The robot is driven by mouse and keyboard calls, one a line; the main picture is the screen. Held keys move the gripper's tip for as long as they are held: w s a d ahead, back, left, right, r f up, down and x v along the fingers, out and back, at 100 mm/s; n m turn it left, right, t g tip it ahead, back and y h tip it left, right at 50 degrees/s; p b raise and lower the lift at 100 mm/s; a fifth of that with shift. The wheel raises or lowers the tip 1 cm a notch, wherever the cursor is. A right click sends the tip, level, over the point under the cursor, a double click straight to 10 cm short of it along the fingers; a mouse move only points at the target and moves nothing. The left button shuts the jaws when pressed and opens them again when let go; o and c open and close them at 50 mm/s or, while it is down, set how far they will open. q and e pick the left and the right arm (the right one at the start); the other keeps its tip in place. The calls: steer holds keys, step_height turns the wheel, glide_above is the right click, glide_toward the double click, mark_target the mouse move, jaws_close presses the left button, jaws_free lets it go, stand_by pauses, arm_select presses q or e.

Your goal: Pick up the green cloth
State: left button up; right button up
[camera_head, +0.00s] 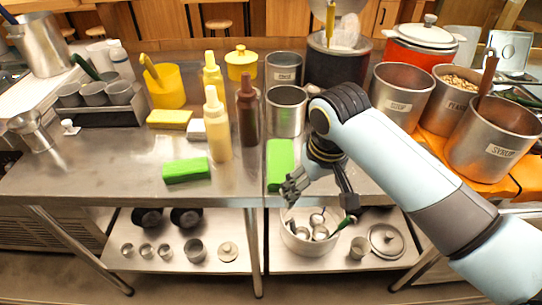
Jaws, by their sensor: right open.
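Two bright green things lie on the steel counter (120,180), and I cannot tell for sure which is the cloth. One green piece (280,160) lies right of the brown bottle, just behind my right gripper; its near end is partly hidden by the gripper. The other, a green block-shaped piece (186,171), lies farther left near the front edge. My right gripper (320,196) is open, fingers spread and pointing down near the counter's front edge, with nothing visible between them. My left gripper is not in view.
Pale yellow bottles (218,130) and a brown bottle (248,112) stand left of the nearer green piece. A steel can (287,112) stands behind it. Large labelled pots (492,143) fill the right side. A lower shelf holds a white pot (309,245). The counter's front left is clear.

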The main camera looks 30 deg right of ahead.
steer(key=w+r+m+g, duration=0.1)
steer(key=w+r+m, duration=0.15)
steer(key=w, duration=0.35)
steer(key=w+r+m+g, duration=0.1)
steer(key=w+r, duration=0.3)
steer(key=w, duration=0.2)
glide_above(281, 159)
steer(key=shift+y, duration=0.3)
steer(key=f, duration=0.4)
steer(key=shift+s+f+p, duration=0.2)
steer(key=shift+s+p, duration=0.1)
steer(key=shift+p, duration=0.05)
steer(key=f, duration=0.6)
steer(key=shift+w, duration=0.3)
steer(key=shift+r, duration=0.1)
steer(key=c, duration=1.3)
